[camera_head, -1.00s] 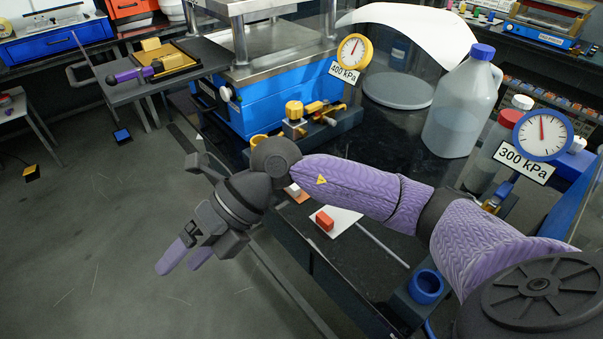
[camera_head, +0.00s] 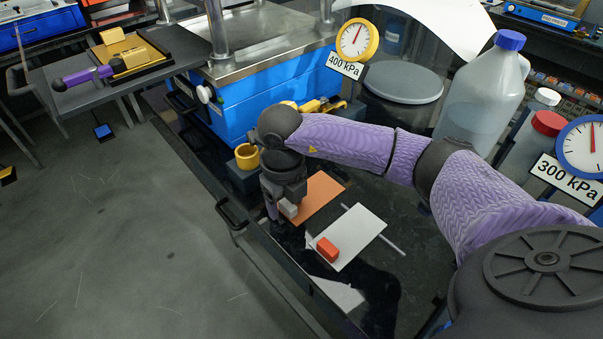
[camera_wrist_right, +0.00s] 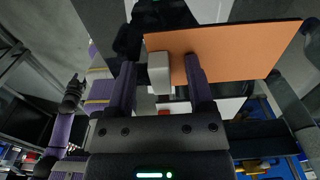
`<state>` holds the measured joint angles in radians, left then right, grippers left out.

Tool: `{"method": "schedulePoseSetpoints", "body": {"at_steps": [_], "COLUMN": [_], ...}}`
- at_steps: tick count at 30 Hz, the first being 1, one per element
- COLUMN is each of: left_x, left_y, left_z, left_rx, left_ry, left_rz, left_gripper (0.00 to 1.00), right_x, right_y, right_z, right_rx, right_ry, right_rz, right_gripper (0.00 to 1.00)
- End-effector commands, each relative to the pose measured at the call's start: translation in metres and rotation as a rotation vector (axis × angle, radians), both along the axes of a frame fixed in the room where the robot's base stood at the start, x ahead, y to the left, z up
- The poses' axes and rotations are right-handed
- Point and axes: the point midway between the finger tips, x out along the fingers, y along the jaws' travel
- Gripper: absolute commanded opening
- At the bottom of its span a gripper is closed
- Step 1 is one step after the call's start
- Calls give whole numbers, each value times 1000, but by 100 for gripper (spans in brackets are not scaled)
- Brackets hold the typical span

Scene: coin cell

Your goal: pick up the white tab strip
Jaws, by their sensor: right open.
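The white tab (camera_head: 288,208) is a small whitish block at the near-left end of a flat orange strip (camera_head: 322,193) on the dark bench. My right gripper (camera_head: 276,212) points down at this end, partly hiding it. In the right wrist view, the gripper's two fingers (camera_wrist_right: 161,88) are open, with the white tab (camera_wrist_right: 158,72) between them, close to the left finger and apart from the right one. The orange strip (camera_wrist_right: 235,52) extends to the right beyond the fingers.
A white strip (camera_head: 358,228) with a red block (camera_head: 327,249) lies just right of the orange strip. A yellow cup (camera_head: 247,157) and a blue press (camera_head: 245,95) stand behind. A large jug (camera_head: 483,95) stands at right. The bench's near edge is close to the gripper.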

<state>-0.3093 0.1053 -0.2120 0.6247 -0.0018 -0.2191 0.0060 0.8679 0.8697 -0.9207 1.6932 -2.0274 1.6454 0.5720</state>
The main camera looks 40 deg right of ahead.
Motion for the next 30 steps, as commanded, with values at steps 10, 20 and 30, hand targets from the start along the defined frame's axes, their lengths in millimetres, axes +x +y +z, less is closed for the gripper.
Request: {"method": "schedulePoseSetpoints", "body": {"at_steps": [10, 20, 30], "left_x": [0, 1, 4], "left_y": [1, 1, 1], "left_z": [1, 1, 12], "left_rx": [1, 2, 1], "left_ry": [0, -1, -8], "left_rz": [-1, -1, -1], "left_gripper": [59, 59, 59], "right_x": [0, 0, 1], "right_y": [0, 0, 0], "right_z": [0, 1, 35], "right_rx": [1, 1, 2], "right_ry": [-1, -2, -8], "right_rz": [1, 1, 2], "right_gripper": [34, 0, 0]}}
